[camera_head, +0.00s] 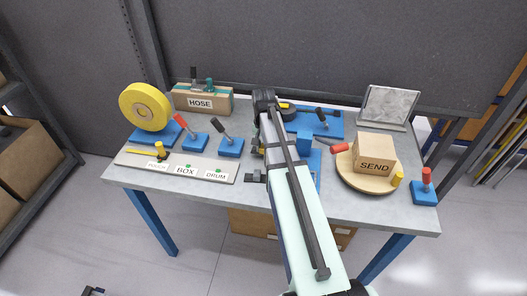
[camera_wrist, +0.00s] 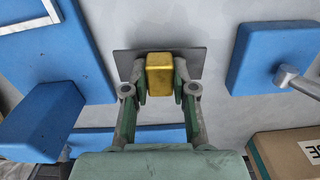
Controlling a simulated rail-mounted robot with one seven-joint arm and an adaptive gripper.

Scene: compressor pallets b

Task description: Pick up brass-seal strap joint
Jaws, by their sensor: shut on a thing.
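The brass-seal strap joint shows in the wrist view as a gold block (camera_wrist: 159,76) in front of a thin dark grey strip (camera_wrist: 194,62). My gripper (camera_wrist: 160,84) has one finger on each side of the gold block and is shut on it. A pale grey surface lies beyond the strip; I cannot tell whether the strip touches it. In the head view my arm covers the middle of the table, and the gold block cannot be made out there.
Blue fixtures (camera_wrist: 270,60) flank my gripper in the wrist view. On the table, a yellow reel (camera_head: 146,106) and a HOSE box (camera_head: 203,100) stand left, several blue-based levers (camera_head: 230,147) nearby. A SEND box (camera_head: 374,155) on a round board (camera_head: 350,180) stands right, before a grey panel (camera_head: 389,106).

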